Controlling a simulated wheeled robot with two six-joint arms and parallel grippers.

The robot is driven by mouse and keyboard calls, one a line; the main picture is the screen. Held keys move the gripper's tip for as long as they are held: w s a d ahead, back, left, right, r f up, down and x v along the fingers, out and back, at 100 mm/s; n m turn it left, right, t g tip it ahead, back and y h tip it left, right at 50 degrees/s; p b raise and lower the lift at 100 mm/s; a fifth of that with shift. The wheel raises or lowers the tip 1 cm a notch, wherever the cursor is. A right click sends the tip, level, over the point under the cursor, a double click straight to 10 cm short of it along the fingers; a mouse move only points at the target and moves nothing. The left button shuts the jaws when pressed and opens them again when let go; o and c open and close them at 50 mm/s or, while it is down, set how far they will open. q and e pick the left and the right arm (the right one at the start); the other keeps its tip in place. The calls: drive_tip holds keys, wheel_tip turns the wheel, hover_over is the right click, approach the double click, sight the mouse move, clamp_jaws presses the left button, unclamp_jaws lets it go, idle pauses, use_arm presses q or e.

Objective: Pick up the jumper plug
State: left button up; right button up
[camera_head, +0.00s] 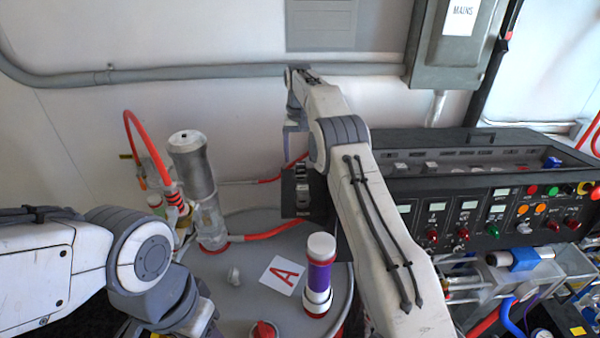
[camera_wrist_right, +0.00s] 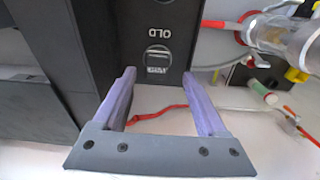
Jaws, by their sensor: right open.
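My right gripper (camera_wrist_right: 158,76) is open, with its two purple fingers apart in the right wrist view. A small round fitting (camera_wrist_right: 157,57) with a pale slotted face sits in a black panel, beside the letters OLD. It lies between and just beyond the fingertips; I cannot tell whether it is the jumper plug. In the head view the right gripper (camera_head: 291,148) is partly hidden by its arm, above a small dark box (camera_head: 301,190) at the console's left end. My left arm enters from the left, but its gripper is not seen.
The black control console (camera_head: 480,215) with lamps and knobs stands at right. A purple-banded white cylinder (camera_head: 319,275), a card marked A (camera_head: 283,275) and a red knob (camera_head: 264,330) are on the grey round top. A grey-capped clear cylinder (camera_head: 195,170) stands left, beside red hoses.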

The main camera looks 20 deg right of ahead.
sight(300, 164)
drive_tip(key=f+p, duration=0.1)
drive_tip(key=f, duration=0.1)
drive_tip(key=f+p, duration=0.1)
drive_tip(key=f, duration=0.1)
drive_tip(key=shift+s+d, duration=0.1)
drive_tip(key=shift+d, duration=0.1)
drive_tip(key=shift+f, duration=0.4)
clamp_jaws()
drive_tip(key=shift+r, duration=0.1)
